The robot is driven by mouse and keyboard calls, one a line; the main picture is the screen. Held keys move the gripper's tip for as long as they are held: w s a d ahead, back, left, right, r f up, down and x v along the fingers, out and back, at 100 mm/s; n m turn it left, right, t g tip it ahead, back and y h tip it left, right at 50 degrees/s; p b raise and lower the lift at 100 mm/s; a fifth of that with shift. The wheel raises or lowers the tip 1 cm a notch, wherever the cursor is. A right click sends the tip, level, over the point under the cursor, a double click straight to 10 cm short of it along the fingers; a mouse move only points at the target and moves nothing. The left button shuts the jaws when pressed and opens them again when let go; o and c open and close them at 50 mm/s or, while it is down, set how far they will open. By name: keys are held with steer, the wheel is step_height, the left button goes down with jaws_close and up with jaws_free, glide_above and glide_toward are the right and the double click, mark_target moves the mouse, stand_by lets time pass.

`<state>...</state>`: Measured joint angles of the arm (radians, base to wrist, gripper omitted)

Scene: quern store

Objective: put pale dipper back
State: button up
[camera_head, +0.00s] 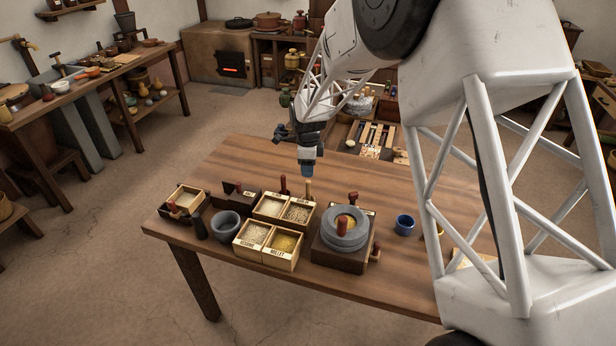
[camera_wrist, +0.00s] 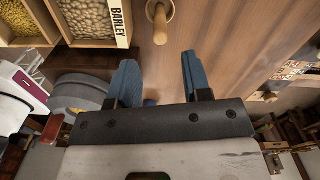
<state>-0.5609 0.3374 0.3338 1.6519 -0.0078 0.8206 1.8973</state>
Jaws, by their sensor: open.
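A pale wooden handle (camera_head: 308,188), seemingly the pale dipper, stands upright by the back right corner of the rear grain box (camera_head: 270,208). In the wrist view the pale dipper (camera_wrist: 160,18) shows as a light rod with a rounded end, ahead of the fingertips; its lower part is unclear. My gripper (camera_head: 307,171) hangs just above it, fingers pointing down. In the wrist view my gripper (camera_wrist: 158,66) is open, with nothing between its blue fingers. A dark red handle (camera_head: 283,186) stands to the left of the pale one.
The front grain box (camera_head: 267,245) is labelled sesame and millet. A stone quern (camera_head: 343,234) with red handles stands right of the boxes, a blue cup (camera_head: 404,223) beyond it. A grey mortar (camera_head: 226,224) and small tray (camera_head: 190,192) stand left. The table's back half (camera_head: 240,160) is clear.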

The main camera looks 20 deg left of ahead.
steer(key=shift+r, duration=1.2)
steer(key=shift+d, duration=0.1)
steer(key=shift+d+r, duration=0.2)
steer(key=s+d+r+n, duration=0.2)
steer(key=s+d+r, duration=0.3)
steer(key=d, duration=0.4)
steer(key=s+d+r+n+t, duration=0.1)
steer(key=s+d+r+n, duration=0.1)
steer(key=s+d+r, duration=0.4)
steer(key=s+d+r+n, duration=0.25)
steer(key=d+r, duration=0.45)
steer(key=d, duration=0.4)
steer(key=s+d+n, duration=0.2)
steer(key=s+d, duration=0.4)
steer(key=s, duration=0.3)
steer(key=s+d+r+n+t, duration=0.1)
steer(key=s+d+n, duration=0.2)
steer(key=s+d, duration=0.3)
steer(key=s+d+r+n, duration=0.1)
steer(key=s+d+n, duration=0.2)
steer(key=s+d, duration=0.4)
steer(key=s, duration=0.7)
steer(key=shift+t, duration=0.3)
